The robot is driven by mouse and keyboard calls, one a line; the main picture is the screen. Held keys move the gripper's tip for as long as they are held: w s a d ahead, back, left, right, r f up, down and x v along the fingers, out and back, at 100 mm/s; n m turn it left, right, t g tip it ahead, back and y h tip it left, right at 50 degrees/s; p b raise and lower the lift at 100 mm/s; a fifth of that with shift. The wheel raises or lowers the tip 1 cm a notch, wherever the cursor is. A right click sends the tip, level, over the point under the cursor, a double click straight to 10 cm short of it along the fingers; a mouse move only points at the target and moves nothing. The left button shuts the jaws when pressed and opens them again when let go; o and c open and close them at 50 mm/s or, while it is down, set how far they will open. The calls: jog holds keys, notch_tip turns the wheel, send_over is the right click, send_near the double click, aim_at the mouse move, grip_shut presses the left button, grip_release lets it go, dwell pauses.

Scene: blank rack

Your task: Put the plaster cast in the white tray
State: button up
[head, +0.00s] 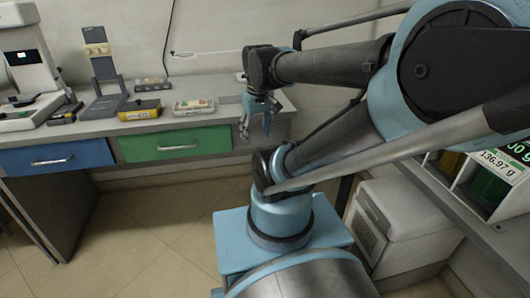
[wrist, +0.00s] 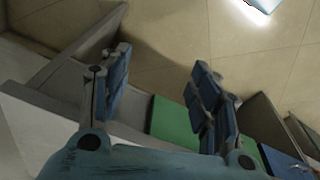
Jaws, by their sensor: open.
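My gripper (head: 256,126) hangs fingers down by the front right end of the grey bench in the head view. Its two fingers are spread apart with nothing between them, as the wrist view (wrist: 160,75) also shows. A pale, shallow tray-like container (head: 193,106) with small coloured things in it sits on the bench, left of my gripper; I cannot tell for sure whether it is the white tray. I cannot make out the plaster cast in either view.
The bench (head: 222,88) also holds a yellow-sided box (head: 139,110), a dark stand (head: 103,75) and a white instrument (head: 28,70). Below are blue (head: 57,158) and green (head: 176,144) drawers. A white cooler-like box (head: 400,225) stands right. Floor (head: 150,225) in front is clear.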

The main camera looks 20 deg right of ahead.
jog(key=s+d+f+m, duration=0.2)
jog(key=s+f+m, duration=0.1)
jog(key=s+f, duration=0.1)
jog(key=shift+s+f, duration=0.25)
jog(key=shift+f, duration=0.6)
jog(key=shift+w+f, duration=0.2)
jog(key=shift+w, duration=0.25)
